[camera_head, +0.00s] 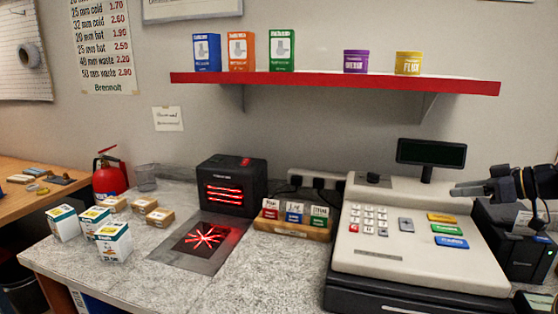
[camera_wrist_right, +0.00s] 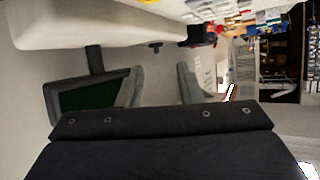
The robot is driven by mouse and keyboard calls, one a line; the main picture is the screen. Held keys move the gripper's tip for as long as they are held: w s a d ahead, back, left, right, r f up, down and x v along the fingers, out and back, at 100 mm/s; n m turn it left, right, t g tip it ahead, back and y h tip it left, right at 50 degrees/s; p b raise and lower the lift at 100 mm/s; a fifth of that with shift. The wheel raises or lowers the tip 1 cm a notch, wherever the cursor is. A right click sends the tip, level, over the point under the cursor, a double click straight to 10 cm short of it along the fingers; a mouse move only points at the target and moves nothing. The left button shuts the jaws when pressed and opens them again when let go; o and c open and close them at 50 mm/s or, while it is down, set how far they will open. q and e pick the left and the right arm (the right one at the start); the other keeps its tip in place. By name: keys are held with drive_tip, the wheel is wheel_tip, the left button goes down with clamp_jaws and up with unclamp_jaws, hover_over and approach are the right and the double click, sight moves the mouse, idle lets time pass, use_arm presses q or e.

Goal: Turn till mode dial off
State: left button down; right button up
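The till (camera_head: 400,262) is cream with a black drawer base, at the right of the counter. My right gripper (camera_head: 456,190) comes in from the right over the till's back right part, well right of the dial. In the right wrist view its two fingers (camera_wrist_right: 160,88) are apart with nothing between them. A small dark knob (camera_wrist_right: 156,46) shows beyond them on the till's edge. My left gripper is not in view.
The display's post stands between my right gripper and the dial. A receipt printer (camera_head: 508,240) is right of the till. A scanner (camera_head: 232,186) and a small rack of labelled blocks (camera_head: 291,228) stand left. A red-edged shelf (camera_head: 335,84) hangs above.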

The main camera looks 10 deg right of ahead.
drive_tip(key=s+a+m+g+p, duration=0.1)
drive_tip(key=s+a, duration=0.1)
drive_tip(key=a, duration=0.5)
drive_tip(key=s+a+m+g+h, duration=0.1)
drive_tip(key=s+a, duration=0.2)
drive_tip(key=a, duration=0.5)
drive_tip(key=s+a+f+m+g+p, duration=0.1)
drive_tip(key=s+a+m+g, duration=0.1)
drive_tip(key=a, duration=0.5)
drive_tip(key=shift+s+a+h+p, duration=0.3)
drive_tip(key=shift+a, duration=0.05)
drive_tip(key=s+a+f+m+h+p, duration=0.1)
drive_tip(key=s+a+f, duration=0.5)
drive_tip(key=s+f, duration=0.2)
drive_tip(key=s+a+f+m+g+p, duration=0.1)
drive_tip(key=s+a+f+m, duration=0.1)
drive_tip(key=s+a+f, duration=0.4)
drive_tip(key=s+f, duration=0.2)
drive_tip(key=s, duration=0.3)
drive_tip(key=shift+s+a+m+h, duration=0.2)
drive_tip(key=shift+m+h, duration=0.1)
drive_tip(key=shift+h, duration=0.1)
